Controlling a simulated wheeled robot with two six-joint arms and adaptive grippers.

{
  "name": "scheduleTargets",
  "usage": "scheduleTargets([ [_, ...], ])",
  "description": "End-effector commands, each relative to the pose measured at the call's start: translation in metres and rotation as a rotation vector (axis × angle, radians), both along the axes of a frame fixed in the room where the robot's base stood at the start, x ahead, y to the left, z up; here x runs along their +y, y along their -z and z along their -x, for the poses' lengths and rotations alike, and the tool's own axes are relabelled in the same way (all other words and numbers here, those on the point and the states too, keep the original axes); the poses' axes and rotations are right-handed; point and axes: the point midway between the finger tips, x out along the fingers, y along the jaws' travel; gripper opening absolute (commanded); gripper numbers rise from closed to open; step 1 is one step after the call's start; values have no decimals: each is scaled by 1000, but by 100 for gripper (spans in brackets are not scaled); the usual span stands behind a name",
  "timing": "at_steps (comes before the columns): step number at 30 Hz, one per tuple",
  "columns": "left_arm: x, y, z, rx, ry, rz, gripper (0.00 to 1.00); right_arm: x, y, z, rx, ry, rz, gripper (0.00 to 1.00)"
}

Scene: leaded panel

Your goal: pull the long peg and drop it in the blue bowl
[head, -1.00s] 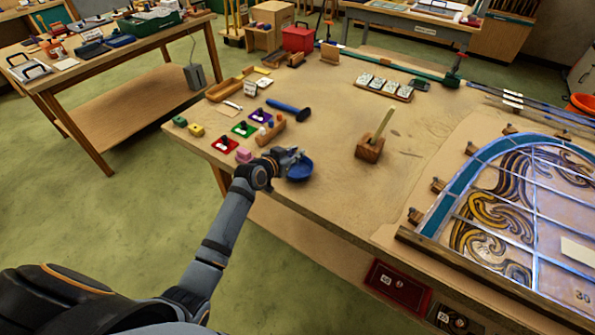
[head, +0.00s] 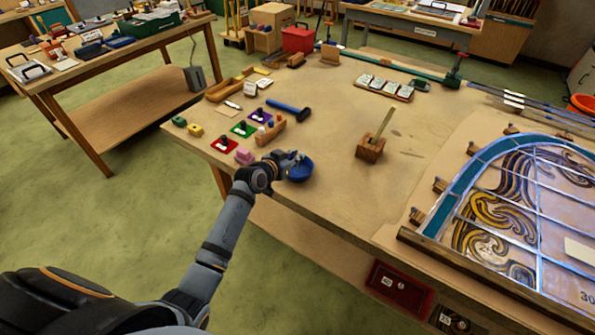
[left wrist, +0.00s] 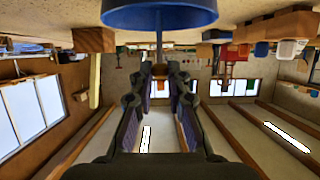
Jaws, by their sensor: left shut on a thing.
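My left gripper (head: 291,160) is at the left front of the workbench, over the near side of the blue bowl (head: 300,171). In the left wrist view, its fingers (left wrist: 159,72) are closed on a thin blue-grey peg (left wrist: 159,45). The peg reaches from the fingertips toward the bowl (left wrist: 160,14); I cannot tell whether it touches it. A wooden peg holder (head: 269,132) with several small pegs stands just behind the gripper. My right gripper is not in view.
Red (head: 224,146), green (head: 244,129) and purple (head: 261,116) squares and a pink block (head: 244,157) lie left of the bowl. A blue-handled hammer (head: 288,107) lies behind. A wooden block with a stick (head: 370,149) and a leaded panel (head: 500,215) are right.

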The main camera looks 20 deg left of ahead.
Motion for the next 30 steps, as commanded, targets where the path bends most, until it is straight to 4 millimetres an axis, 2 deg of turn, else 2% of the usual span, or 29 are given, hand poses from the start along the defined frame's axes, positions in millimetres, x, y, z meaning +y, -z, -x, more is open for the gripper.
scheduleTargets([
  [30,0,16,0,0,0,0,0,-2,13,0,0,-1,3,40],
])
